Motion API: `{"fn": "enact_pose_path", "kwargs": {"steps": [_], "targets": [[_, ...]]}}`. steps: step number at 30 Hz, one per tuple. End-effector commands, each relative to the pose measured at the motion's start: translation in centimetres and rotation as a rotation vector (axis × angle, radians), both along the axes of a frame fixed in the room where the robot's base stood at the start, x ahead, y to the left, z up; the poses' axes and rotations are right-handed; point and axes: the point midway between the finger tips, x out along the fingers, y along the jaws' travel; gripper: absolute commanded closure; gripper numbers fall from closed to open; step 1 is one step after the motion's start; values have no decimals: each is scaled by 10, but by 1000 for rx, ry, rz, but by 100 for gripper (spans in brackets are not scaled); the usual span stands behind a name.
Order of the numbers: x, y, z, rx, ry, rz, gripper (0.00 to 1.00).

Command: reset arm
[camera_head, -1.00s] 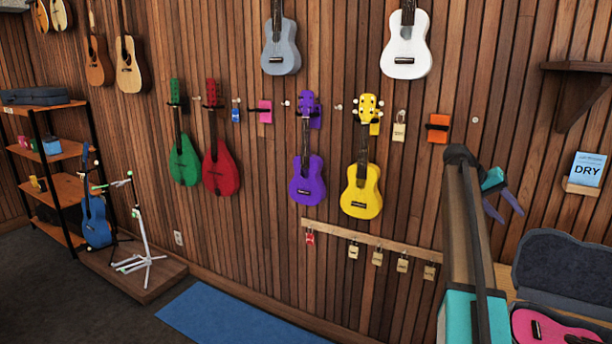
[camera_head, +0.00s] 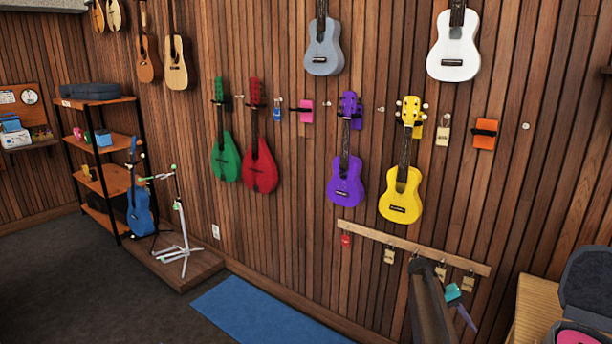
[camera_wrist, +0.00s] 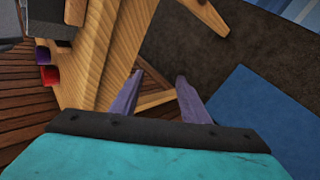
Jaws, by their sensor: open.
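My gripper (camera_wrist: 155,95) shows in the wrist view with its two purple fingers spread apart and nothing between them. Beyond the fingers are a light wooden surface, dark floor and a blue mat. In the head view my gripper (camera_head: 466,315) is at the lower right, in front of the wall and below the wooden tag rail (camera_head: 415,246). Part of it is hidden behind my own arm.
An open case (camera_head: 585,285) with a pink instrument lies on a wooden table (camera_head: 535,305) at the lower right, close to my arm. Yellow (camera_head: 401,195) and purple (camera_head: 345,183) ukuleles hang on the wall. A blue mat (camera_head: 262,315) lies on the floor; a shelf (camera_head: 108,185) stands left.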

Motion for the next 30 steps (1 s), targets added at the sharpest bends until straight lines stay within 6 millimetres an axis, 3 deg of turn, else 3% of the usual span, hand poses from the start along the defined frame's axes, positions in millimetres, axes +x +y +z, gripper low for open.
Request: {"fn": "enact_pose_path", "kwargs": {"steps": [3,15,23,30], "targets": [[-21,30,-42,40,40,30,58],[-104,119,-160,180,156,108,58],[-175,174,-222,279,227,146,58],[-249,219,-265,373,285,168,58]]}}
